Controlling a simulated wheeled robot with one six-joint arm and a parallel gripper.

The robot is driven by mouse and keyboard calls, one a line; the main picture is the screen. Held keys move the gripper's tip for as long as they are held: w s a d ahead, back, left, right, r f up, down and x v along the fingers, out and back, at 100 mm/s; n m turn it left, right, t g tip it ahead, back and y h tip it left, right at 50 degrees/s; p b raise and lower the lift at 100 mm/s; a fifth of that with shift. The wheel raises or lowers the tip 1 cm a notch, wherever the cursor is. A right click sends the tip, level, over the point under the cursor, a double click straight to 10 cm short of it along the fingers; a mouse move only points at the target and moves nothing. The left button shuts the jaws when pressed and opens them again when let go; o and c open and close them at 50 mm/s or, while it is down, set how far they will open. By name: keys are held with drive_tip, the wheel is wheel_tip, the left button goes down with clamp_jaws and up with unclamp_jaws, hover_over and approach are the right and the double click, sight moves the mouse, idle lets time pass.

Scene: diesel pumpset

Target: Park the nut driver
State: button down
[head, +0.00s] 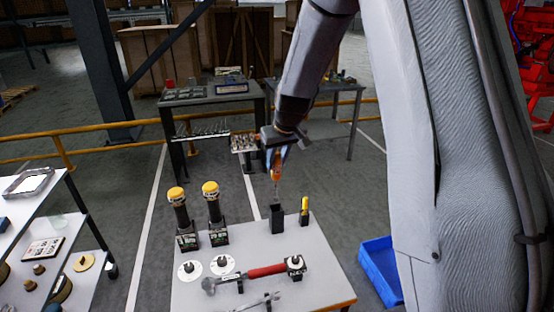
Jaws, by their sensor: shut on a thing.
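The nut driver (277,167) has an orange handle and a thin shaft, and it hangs upright with the shaft pointing down. My gripper (276,149) is shut on its handle above the back of the grey table (195,293). A black upright holder (278,220) stands on the table under the shaft. The shaft's lower end is in line with the holder's top; I cannot tell whether it is inside or just above it.
A yellow-handled tool (304,205) stands just right of the holder. Two yellow-capped black cylinders (212,205) stand to the left. A red-handled tool (266,271) lies across the front. A blue bin (381,270) is on the floor at right, shelves (40,240) at left.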

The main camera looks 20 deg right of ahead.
sight(277, 197)
drive_tip(key=shift+r, duration=0.1)
wheel_tip(277, 197, down, 13)
drive_tip(key=b, duration=1.1)
drive_tip(key=shift+f+b, duration=1)
drive_tip(key=shift+b, duration=0.25)
idle(1.5)
drive_tip(key=c, duration=1.4)
unclamp_jaws()
drive_tip(key=shift+o, duration=0.2)
drive_tip(key=shift+r, duration=0.1)
drive_tip(key=b+v, duration=0.1)
drive_tip(key=v, duration=0.6)
drive_tip(key=shift+r, duration=0.3)
drive_tip(key=shift+s, duration=0.15)
